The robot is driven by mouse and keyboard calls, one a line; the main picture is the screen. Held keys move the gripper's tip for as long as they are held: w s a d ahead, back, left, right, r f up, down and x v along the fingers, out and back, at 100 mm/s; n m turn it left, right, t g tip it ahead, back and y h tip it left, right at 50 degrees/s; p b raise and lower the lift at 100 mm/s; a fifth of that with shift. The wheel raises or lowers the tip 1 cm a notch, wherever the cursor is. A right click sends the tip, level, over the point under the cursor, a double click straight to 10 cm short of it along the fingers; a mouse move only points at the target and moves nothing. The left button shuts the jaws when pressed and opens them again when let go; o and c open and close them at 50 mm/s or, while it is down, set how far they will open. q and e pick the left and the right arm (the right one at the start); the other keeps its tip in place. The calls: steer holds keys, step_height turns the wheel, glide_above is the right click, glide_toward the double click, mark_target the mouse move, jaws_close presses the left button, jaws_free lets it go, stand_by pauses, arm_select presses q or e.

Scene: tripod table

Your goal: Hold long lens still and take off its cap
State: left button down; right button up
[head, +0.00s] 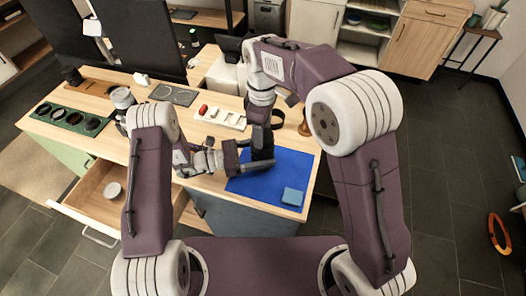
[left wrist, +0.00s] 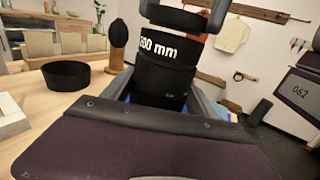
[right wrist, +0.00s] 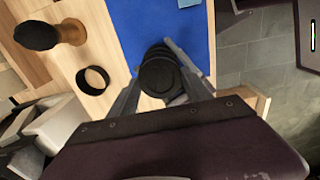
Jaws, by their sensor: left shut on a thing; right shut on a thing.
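The long black lens (head: 262,153) stands upright over the blue mat (head: 245,184). In the left wrist view the lens (left wrist: 165,76) shows a white "mm" label, its first digit partly cut off. My left gripper (left wrist: 165,100) is shut around its lower barrel from the left. My right gripper (head: 262,128) comes down from above and is shut on the cap at the lens's top. The dark cap (left wrist: 178,18) shows between the right fingers, and its round top (right wrist: 158,72) shows in the right wrist view.
A black ring (right wrist: 93,80) and a wooden stand with a dark rounded top (right wrist: 65,33) are on the table near the lens. A white tray (head: 220,117) is behind. An open drawer (head: 100,198) juts out at left.

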steer(key=shift+r, duration=0.25)
steer(key=shift+r, duration=2.45)
arm_select(q)
steer(key=shift+c, duration=0.8)
jaws_free()
steer(key=v, duration=1.2)
